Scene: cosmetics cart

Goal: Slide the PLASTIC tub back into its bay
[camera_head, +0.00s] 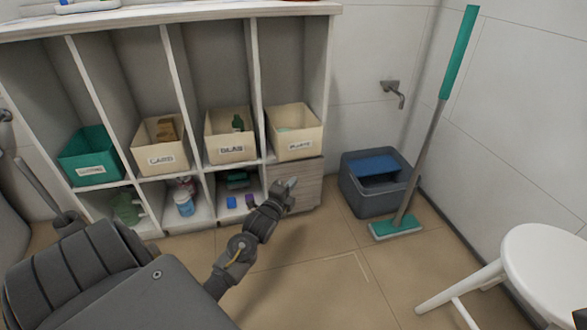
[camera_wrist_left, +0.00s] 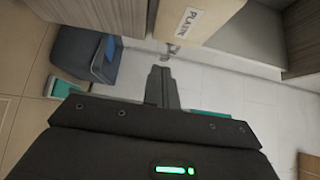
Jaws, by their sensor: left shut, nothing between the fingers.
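The cream PLASTIC tub (camera_head: 283,123) stands in the rightmost upper bay of the white shelf unit (camera_head: 166,75), its label facing out. Its front is near the shelf's front edge; I cannot tell exactly how far it sticks out. Part of it, with the label sideways, shows at the top of the left wrist view (camera_wrist_left: 172,22). My left gripper (camera_head: 291,183) is shut and empty. It is below the tub, in front of the wood-grain panel (camera_head: 309,183), apart from the tub. The gripper's fingers also show in the left wrist view (camera_wrist_left: 161,85). My right gripper is out of view.
A GLAS tub (camera_head: 231,136), a CARD tub (camera_head: 161,146) and a green tub (camera_head: 92,155) fill the other upper bays. Bottles stand below. A grey bin (camera_head: 371,196), a green mop (camera_head: 397,228) and a white stool (camera_head: 548,262) stand right. Floor between is clear.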

